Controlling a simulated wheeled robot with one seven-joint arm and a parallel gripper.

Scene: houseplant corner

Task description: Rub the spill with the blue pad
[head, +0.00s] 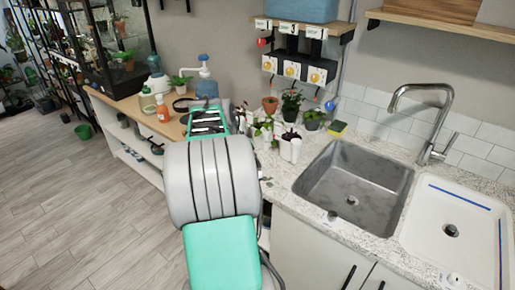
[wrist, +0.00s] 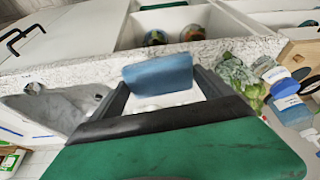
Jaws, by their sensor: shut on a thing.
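The blue pad (wrist: 158,72) is held between the black fingers of my gripper (wrist: 162,80) in the wrist view. The gripper is shut on it, in front of the pale speckled counter. In the head view my own arm covers the middle of the counter, and I cannot make out the pad or fingertips there. No spill can be made out in either view; the counter behind my arm and gripper is hidden.
A grey sink (head: 352,185) and a white basin (head: 455,225) lie right of my arm.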

